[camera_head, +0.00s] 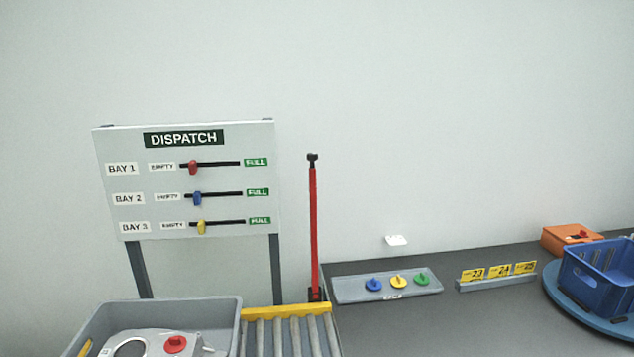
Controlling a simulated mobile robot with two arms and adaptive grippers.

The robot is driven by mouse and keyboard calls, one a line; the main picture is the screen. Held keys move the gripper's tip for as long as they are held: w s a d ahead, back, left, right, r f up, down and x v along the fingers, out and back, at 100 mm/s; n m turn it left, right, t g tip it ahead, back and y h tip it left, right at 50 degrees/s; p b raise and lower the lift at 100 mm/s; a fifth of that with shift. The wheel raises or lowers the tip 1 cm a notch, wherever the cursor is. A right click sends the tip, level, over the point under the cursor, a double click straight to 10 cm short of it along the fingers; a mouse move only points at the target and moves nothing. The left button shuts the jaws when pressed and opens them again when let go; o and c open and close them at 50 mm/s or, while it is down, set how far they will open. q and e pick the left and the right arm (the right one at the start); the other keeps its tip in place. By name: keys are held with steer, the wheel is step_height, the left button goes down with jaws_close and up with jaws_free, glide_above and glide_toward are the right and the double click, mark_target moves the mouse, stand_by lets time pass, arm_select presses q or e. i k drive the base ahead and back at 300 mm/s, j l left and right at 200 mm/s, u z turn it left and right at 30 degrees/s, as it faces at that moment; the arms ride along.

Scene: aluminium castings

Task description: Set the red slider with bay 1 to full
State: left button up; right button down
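The dispatch board (188,145) stands upright at the left on two dark legs. Its top row is labelled BAY 1 (121,169). The red slider (193,168) sits near the left end of that row's black slot, close to the EMPTY label (162,167). The green FULL label (256,162) is at the slot's right end. The blue slider (197,199) and the yellow slider (201,227) sit near the EMPTY ends of the rows below. Neither of my grippers shows in the head view.
A grey bin (225,322) holding a casting with a red part and a roller conveyor (285,338) stand below the board. A red post (314,230) rises right of it. The dark table holds a tray (350,291) with coloured pieces and a blue crate (590,285).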

mark_target(192, 164)
steer(key=u, duration=0.65)
steer(key=k+l+u, duration=0.1)
steer(key=l, duration=0.25)
